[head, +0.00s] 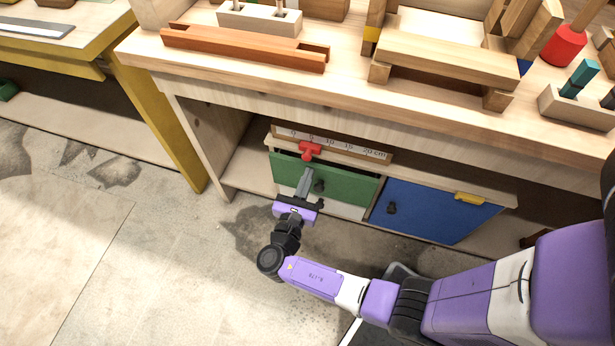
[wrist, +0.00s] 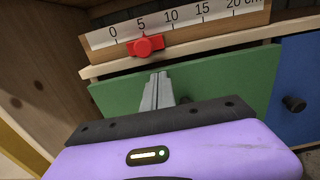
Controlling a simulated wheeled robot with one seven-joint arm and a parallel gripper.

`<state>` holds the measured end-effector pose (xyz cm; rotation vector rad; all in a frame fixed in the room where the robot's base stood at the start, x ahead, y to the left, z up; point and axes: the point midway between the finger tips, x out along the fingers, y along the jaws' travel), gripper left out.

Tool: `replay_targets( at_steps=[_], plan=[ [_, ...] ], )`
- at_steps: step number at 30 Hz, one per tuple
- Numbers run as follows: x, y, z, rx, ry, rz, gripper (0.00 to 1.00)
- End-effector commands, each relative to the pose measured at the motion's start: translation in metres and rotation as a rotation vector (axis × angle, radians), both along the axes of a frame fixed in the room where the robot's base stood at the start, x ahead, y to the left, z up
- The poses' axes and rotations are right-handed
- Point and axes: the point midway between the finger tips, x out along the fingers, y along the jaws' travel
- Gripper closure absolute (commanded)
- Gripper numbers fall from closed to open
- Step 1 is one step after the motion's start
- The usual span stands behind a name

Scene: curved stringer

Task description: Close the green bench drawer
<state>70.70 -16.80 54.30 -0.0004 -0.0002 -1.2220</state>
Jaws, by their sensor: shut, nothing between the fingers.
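The green drawer (head: 345,183) is under the workbench, to the left of a blue drawer (head: 430,212). Its green front also shows in the wrist view (wrist: 225,78), with its lower part hidden behind my gripper. How far the drawer stands out is hard to tell. A dark knob (head: 319,186) is on the green front. My gripper (head: 305,175) is shut and empty, with its fingers pointing at the green front just left of the knob. The fingertips (wrist: 158,78) overlap the front in the wrist view; I cannot tell whether they touch it.
A ruler strip (head: 345,146) with a red slider (head: 309,150) sits above the green drawer. The blue drawer has a dark knob (head: 392,208) and a yellow piece (head: 469,198) near its top. A yellow bench leg (head: 165,125) stands left. Floor in front is clear.

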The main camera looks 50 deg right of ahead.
Motion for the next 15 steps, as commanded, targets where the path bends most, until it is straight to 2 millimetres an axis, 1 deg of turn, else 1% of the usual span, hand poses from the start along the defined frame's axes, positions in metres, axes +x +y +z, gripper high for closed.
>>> replay_targets(
  at_steps=[5,11,15],
  plan=[
    [0.001,-0.002,0.0,0.0,0.0,-0.002,1.0],
    [0.01,-0.03,0.0,0.0,0.0,-0.005,1.0],
    [0.013,-0.036,0.0,0.002,0.0,-0.002,1.0]
  ],
)
